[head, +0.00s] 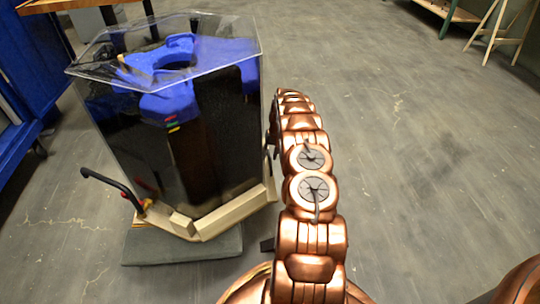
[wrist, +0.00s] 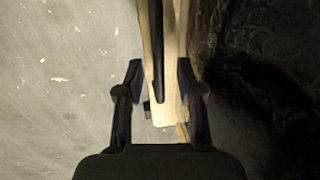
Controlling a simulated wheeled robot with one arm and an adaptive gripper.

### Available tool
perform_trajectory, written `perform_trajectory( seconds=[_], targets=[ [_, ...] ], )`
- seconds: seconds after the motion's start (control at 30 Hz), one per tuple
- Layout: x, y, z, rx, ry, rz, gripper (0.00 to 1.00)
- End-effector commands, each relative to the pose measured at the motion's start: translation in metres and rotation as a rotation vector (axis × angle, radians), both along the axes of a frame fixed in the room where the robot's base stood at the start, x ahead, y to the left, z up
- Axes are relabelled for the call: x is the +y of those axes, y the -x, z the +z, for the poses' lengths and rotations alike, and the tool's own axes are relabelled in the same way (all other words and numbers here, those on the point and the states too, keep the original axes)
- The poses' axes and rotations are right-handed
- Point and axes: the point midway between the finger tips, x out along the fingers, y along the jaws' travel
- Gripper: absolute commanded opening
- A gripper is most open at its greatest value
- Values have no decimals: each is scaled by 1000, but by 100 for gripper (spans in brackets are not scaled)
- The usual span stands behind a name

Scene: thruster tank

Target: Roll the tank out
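The tank (head: 225,130) is a clear-walled box with dark lower contents and a blue thruster-like part (head: 170,100) inside. It stands on a low grey base with a beige frame (head: 225,215) around its lower edge. A black handle (head: 112,183) sticks out at its left. My copper arm reaches along the tank's right side; the gripper is hidden in the head view. In the wrist view my gripper (wrist: 159,66) has its fingers apart, either side of a beige frame piece (wrist: 168,110) and a thin black bar (wrist: 158,60). I cannot tell whether either finger touches them.
A blue cabinet (head: 40,65) stands at the left, close to the tank. A wooden-topped table edge (head: 60,5) is behind the tank. A green-legged bench (head: 447,18) and a wooden trestle (head: 490,30) stand at the far right. The grey floor (head: 430,140) to the right is clear.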

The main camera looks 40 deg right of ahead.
Motion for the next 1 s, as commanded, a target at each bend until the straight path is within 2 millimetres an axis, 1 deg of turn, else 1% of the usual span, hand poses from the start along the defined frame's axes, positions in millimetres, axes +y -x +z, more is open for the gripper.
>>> perform_trajectory(
  seconds=[0.13,0.4,0.5,1.0],
  targets=[
    [-1,0,1,-1,0,-1,37],
    [-1,0,1,-1,1,-2,9],
    [-1,0,1,-1,0,-1,0],
    [-1,0,1,-1,0,-1,0]
  ],
)
